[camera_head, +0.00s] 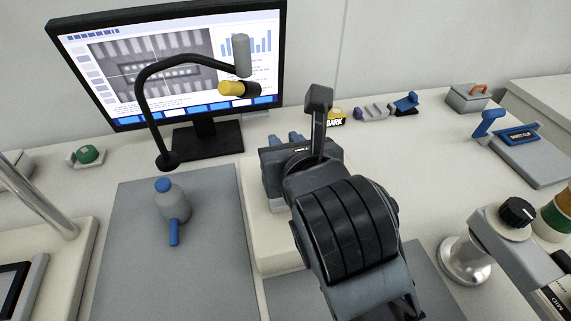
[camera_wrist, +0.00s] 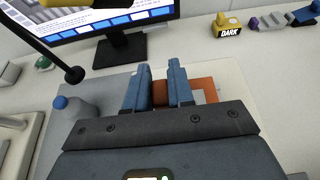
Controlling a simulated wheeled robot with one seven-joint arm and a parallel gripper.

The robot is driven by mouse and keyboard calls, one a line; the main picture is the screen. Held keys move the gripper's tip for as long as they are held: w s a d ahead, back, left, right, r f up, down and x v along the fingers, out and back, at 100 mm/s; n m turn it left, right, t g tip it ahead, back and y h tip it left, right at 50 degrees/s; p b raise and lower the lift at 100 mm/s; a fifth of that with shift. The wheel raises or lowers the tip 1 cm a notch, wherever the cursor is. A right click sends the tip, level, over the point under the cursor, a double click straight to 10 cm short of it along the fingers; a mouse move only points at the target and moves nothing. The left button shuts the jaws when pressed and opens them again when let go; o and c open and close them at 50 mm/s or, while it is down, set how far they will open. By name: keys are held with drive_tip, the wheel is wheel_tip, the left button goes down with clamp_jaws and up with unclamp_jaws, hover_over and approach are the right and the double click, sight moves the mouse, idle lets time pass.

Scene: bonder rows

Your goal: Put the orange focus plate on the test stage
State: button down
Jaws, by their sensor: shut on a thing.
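My gripper (camera_wrist: 157,72) is shut on an orange piece (camera_wrist: 160,93) between its blue fingers, which appears to be part of the orange focus plate (camera_wrist: 209,84). More of the plate shows to the right of the fingers, around a pale area. In the head view, my gripper (camera_head: 287,138) is over the far end of a cream block (camera_head: 256,225), and my wrist hides the plate there. The block may be the test stage; no label on it is readable. I cannot tell whether the plate touches it.
A grey bottle with a blue cap (camera_head: 173,204) stands on a grey mat (camera_head: 150,270) to the left. A monitor (camera_head: 170,65) and a bent black lamp arm (camera_head: 147,105) are behind. A yellow DARK block (camera_head: 336,117) and a knobbed column (camera_head: 467,260) are to the right.

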drive_tip(key=shift+f, duration=2)
drive_tip(key=c, duration=1)
unclamp_jaws()
drive_tip(key=shift+f, duration=0.1)
drive_tip(key=v, duration=1.2)
